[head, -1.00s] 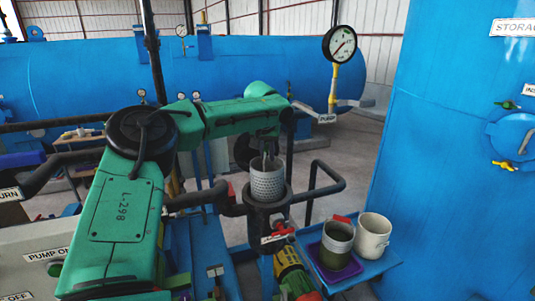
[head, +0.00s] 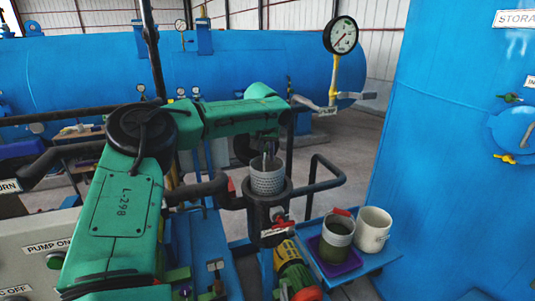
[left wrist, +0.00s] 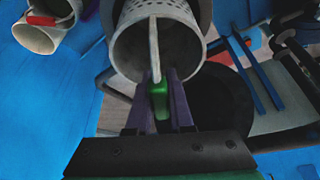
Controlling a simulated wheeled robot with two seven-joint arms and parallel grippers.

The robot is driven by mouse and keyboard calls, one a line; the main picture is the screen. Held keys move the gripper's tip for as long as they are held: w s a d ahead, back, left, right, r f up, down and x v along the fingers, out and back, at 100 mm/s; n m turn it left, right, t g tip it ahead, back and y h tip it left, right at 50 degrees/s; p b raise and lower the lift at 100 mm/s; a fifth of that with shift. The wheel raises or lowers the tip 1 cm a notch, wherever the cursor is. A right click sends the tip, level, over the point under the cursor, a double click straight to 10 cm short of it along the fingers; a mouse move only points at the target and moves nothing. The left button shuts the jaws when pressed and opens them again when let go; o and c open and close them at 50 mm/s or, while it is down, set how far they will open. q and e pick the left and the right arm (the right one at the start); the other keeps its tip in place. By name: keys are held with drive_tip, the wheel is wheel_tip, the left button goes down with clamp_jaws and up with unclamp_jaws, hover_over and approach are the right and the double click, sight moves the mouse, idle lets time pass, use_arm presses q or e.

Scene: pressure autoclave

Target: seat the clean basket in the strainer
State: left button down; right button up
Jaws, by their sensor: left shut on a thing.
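The clean basket (head: 268,180) is a light grey perforated cup with a bail handle. It stands roughly upright, its lower part hidden inside the mouth of the black strainer body (head: 266,217) and its upper part showing above the rim. My left gripper (head: 267,153) is above it, shut on the basket's handle. In the left wrist view the fingers (left wrist: 162,90) pinch the pale handle, and I look into the empty basket (left wrist: 160,45). Whether the basket's bottom touches anything inside is hidden. My right gripper is not in view.
A dirty greenish basket (head: 336,243) stands on a purple tray (head: 340,264) on a blue shelf (head: 383,259), beside a white bucket (head: 373,231). Black pipes (head: 327,178) flank the strainer. A pressure gauge (head: 341,35) rises behind. A blue tank (head: 440,150) stands at right.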

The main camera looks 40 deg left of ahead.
sight(264, 171)
use_arm(q)
drive_tip(key=shift+f+b, duration=1.65)
drive_tip(key=shift+f, duration=2)
drive_tip(key=shift+f+b, duration=1.4)
drive_tip(key=shift+f, duration=1.25)
drive_tip(key=c, duration=0.7)
unclamp_jaws()
drive_tip(key=shift+r, duration=0.1)
drive_tip(key=b+v, duration=0.2)
drive_tip(key=v, duration=1.2)
drive_tip(key=shift+s+r+b, duration=0.2)
drive_tip(key=shift+r+b, duration=0.1)
drive_tip(key=shift+b, duration=0.05)
drive_tip(key=shift+f, duration=0.1)
